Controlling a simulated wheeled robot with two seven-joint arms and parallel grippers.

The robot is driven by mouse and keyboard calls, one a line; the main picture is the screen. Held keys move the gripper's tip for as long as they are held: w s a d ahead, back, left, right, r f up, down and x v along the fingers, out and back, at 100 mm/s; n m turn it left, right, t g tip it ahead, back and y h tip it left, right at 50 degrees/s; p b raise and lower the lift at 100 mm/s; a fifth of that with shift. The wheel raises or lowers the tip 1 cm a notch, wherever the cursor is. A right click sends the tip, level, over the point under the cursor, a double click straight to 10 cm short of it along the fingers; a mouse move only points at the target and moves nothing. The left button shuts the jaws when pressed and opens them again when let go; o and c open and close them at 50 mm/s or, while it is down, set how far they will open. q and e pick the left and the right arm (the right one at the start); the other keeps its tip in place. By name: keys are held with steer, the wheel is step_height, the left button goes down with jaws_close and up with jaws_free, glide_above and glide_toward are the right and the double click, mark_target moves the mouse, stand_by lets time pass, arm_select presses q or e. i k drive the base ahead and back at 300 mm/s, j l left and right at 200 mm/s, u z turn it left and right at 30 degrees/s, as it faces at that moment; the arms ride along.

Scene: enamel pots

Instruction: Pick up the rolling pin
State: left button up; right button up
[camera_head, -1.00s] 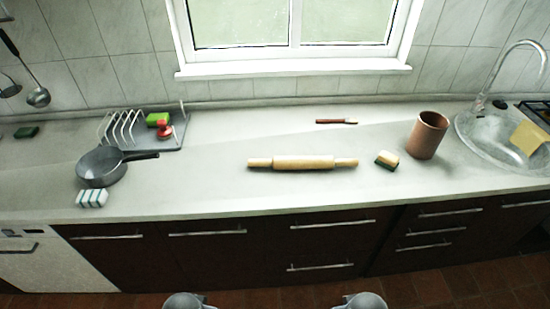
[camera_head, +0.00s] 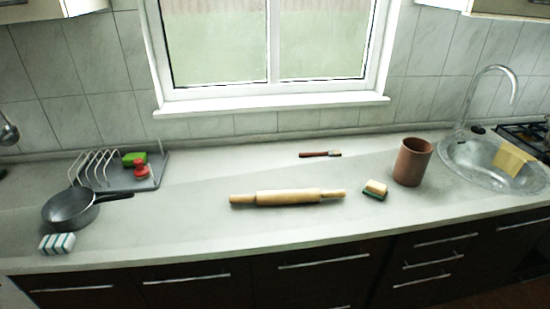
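The wooden rolling pin (camera_head: 287,197) lies on the pale countertop (camera_head: 200,225) near the middle of the head view. It lies roughly left to right, with a thick body and a thinner handle at each end. Nothing touches it or covers it. Neither of my grippers shows in the head view now.
A sponge (camera_head: 375,189) lies just right of the pin, with a brown pot (camera_head: 412,162) beyond it. A brush (camera_head: 320,154) lies behind. A grey pan (camera_head: 70,208), dish rack (camera_head: 158,168) and striped sponge (camera_head: 57,243) are at left. The sink (camera_head: 480,165) is at right.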

mark_target(305, 195)
steer(key=k+l+z, duration=0.2)
steer(key=z, duration=0.25)
steer(key=k+l+z, duration=0.1)
steer(key=l+z, duration=0.35)
